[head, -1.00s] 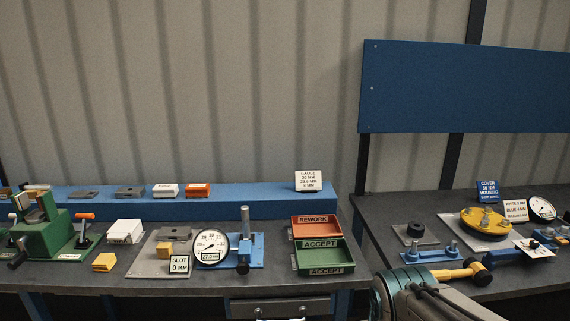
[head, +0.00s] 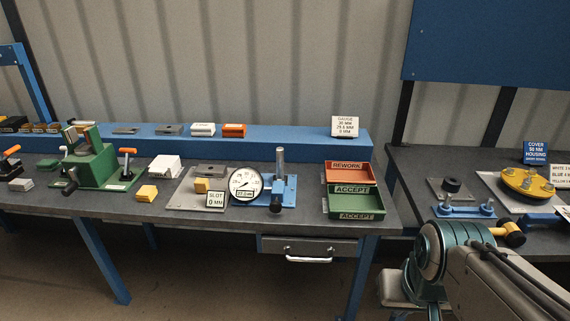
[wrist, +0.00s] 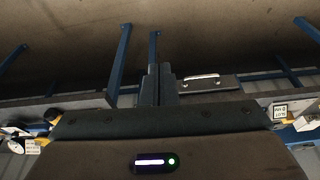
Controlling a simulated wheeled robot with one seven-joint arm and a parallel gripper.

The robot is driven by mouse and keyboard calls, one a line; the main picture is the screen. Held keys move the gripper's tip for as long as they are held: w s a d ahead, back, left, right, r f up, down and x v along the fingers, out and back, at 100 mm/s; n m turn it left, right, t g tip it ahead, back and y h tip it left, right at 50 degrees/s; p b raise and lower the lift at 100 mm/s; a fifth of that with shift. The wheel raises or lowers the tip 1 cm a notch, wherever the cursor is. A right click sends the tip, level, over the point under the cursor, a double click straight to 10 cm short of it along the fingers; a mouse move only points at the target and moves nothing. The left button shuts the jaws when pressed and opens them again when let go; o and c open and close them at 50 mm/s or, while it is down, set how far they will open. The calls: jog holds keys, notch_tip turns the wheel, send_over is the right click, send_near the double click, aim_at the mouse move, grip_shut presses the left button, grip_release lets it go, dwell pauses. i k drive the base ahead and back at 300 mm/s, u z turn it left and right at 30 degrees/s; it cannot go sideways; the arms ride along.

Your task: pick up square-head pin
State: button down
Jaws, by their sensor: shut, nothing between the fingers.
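I cannot make out a square-head pin in either view; it is hidden or too small to tell. My gripper (wrist: 159,86) shows in the wrist view with its two dark fingers side by side and together, holding nothing. It is in front of the bench, with the drawer handle (wrist: 203,77) beyond it. In the head view my arm rises at the lower right and its fingers are not visible.
The left bench carries a green clamp fixture (head: 90,163), a dial gauge (head: 245,184), a red REWORK tray (head: 347,173) and a green ACCEPT tray (head: 356,203). The right bench holds a yellow round flange (head: 527,183). A gap separates the benches.

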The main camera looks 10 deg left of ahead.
aim_at(280, 151)
jog(key=k, duration=0.55)
jog(key=u, duration=0.95)
jog(key=i, duration=0.75)
jog(key=u, duration=0.75)
jog(key=i, duration=0.85)
jog(key=z, duration=0.8)
jog(key=i, duration=0.9)
jog(key=z, duration=0.85)
